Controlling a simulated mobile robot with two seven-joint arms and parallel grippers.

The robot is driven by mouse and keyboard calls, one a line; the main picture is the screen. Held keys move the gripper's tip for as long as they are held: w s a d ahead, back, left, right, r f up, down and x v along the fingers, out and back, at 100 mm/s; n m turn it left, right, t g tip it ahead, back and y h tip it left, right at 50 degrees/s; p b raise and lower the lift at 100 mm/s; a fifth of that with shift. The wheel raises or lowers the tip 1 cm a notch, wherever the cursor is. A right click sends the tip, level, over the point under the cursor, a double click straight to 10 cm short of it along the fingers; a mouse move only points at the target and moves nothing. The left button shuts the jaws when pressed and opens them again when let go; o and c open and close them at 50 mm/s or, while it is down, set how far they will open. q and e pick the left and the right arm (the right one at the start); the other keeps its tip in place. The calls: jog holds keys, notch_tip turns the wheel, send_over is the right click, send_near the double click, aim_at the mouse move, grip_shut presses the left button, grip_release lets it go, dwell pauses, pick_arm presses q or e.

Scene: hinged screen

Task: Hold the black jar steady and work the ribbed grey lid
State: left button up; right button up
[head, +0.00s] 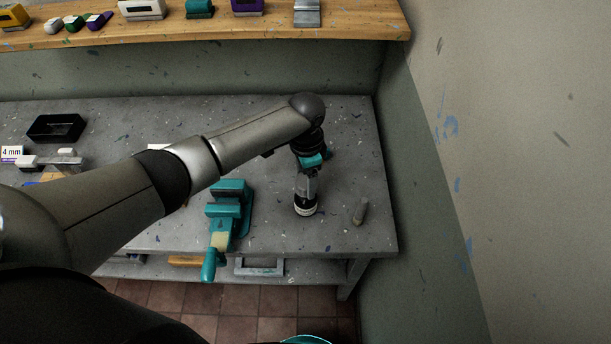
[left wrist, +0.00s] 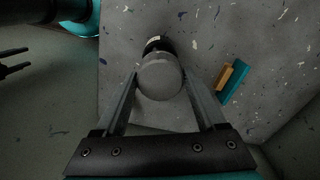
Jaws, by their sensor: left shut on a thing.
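The black jar (head: 305,210) with a white band stands upright on the grey bench near its right end. My left gripper (head: 306,190) points down from above, directly over the jar. In the left wrist view, its two fingers (left wrist: 161,80) press on either side of the round grey lid (left wrist: 160,80). The jar's dark body and a bit of white (left wrist: 154,42) show just beyond the lid. The lid's ribs are too dim to make out, and I cannot tell whether it is seated. Two dark prongs at the left edge look like my right gripper (left wrist: 14,62), with the fingers apart and empty, away from the jar.
A teal vise (head: 229,210) stands left of the jar. A black tray (head: 56,128) is at the far left. A wooden shelf (head: 340,24) runs above the bench. A wall (head: 440,180) bounds the right side.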

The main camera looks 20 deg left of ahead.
pick_arm(q)
jog(key=shift+f, duration=0.15)
jog(key=shift+f+b, duration=1.15)
jog(key=shift+f, duration=0.5)
jog(key=o, duration=1.3)
jog(key=shift+r, duration=0.15)
notch_tip(320, 180, up, 15)
jog(key=shift+p, duration=0.45)
